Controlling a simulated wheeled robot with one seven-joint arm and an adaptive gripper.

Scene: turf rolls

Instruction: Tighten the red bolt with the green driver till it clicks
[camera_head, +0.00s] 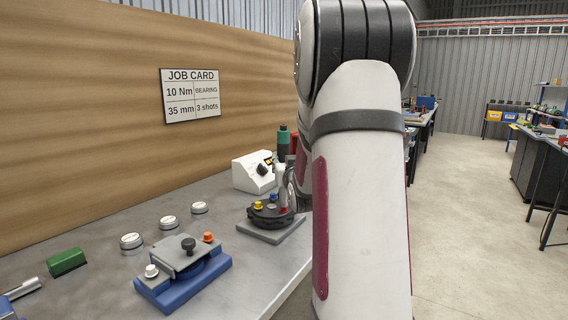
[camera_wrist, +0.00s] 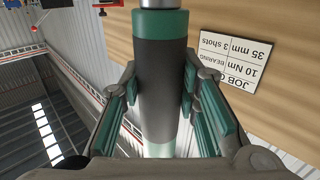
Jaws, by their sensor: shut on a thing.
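In the wrist view the driver (camera_wrist: 160,60) shows as a dark grip with a green band, between the finger pads of my gripper (camera_wrist: 160,95). My gripper is shut on it. The red bolt (camera_head: 283,209) sits at the right side of the flange, below the driver. A yellow bolt (camera_head: 258,205) and a blue bolt (camera_head: 273,196) stand on the flange too. I cannot tell whether the driver's tip touches the red bolt.
A white box with a dial (camera_head: 253,174) stands behind the flange. A blue fixture (camera_head: 184,276) with orange and white knobs, several silver discs (camera_head: 168,222) and a green block (camera_head: 67,261) are left of it. The job card (camera_head: 190,95) hangs on the wooden wall.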

